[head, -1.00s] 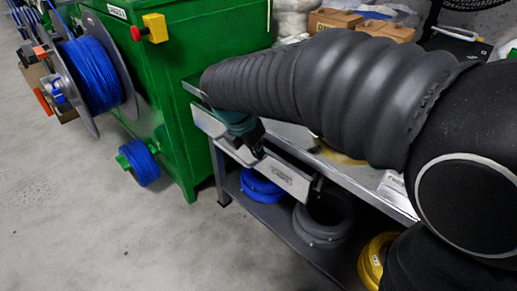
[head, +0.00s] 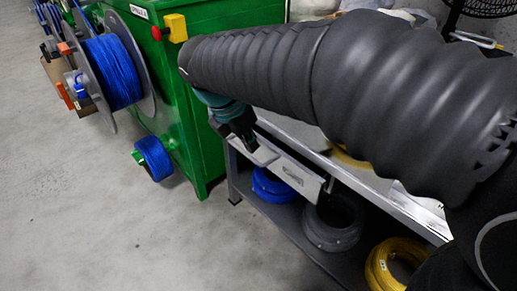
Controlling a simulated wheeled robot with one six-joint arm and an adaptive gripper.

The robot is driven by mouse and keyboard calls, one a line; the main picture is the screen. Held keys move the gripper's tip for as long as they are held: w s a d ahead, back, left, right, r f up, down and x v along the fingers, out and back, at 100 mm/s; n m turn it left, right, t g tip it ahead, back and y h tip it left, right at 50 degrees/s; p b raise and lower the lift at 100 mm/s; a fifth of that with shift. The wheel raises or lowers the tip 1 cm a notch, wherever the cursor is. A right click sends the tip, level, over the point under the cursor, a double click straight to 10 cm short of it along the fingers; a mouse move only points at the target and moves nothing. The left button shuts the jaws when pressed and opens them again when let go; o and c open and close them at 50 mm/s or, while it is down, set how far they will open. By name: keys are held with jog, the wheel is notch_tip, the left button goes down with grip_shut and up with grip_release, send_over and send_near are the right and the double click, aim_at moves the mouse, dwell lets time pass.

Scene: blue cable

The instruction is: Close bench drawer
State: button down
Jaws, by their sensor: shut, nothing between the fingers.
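The metal bench (head: 370,187) stands at the right with a light grey drawer front (head: 297,174) under its top. The drawer front seems to stand out a little from the bench edge, but my arm hides much of the gap. My gripper (head: 254,150), teal and black, points down at the drawer front, near its left part. It is shut and empty. I cannot tell whether its fingertips touch the drawer. My black-sleeved arm covers the bench top's left part.
Below the bench, a shelf holds a blue coil (head: 272,185), a grey coil (head: 333,222) and a yellow coil (head: 388,262). A green cabinet (head: 205,158) stands left of the bench, with blue cable reels (head: 110,72) beyond. The floor (head: 110,225) in front is clear.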

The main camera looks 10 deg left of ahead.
jog(key=shift+v, duration=1.05)
jog(key=c, duration=1.6)
grip_release()
jog(key=shift+s+a+r, duration=0.1)
jog(key=shift+r, duration=0.05)
jog(key=o, duration=0.4)
jog(key=shift+f+b, duration=0.25)
jog(key=shift+b, duration=0.05)
jog(key=m+g+b, duration=0.1)
jog(key=m+b, duration=0.7)
jog(key=m, duration=0.1)
send_over(245, 152)
jog(key=s+a, duration=0.1)
notch_tip(245, 152, down, 3)
notch_tip(245, 152, up, 4)
jog(key=a+m+y, duration=0.1)
jog(key=m, duration=0.5)
jog(key=f+m+b, duration=0.1)
jog(key=f, duration=0.3)
jog(key=d+f+m+b, duration=0.1)
jog(key=f+b, duration=0.1)
jog(key=f, duration=0.2)
jog(key=f+m+b, duration=0.1)
jog(key=f, duration=0.4)
jog(key=shift+w+d+g, duration=0.35)
jog(key=shift+d+g, duration=0.05)
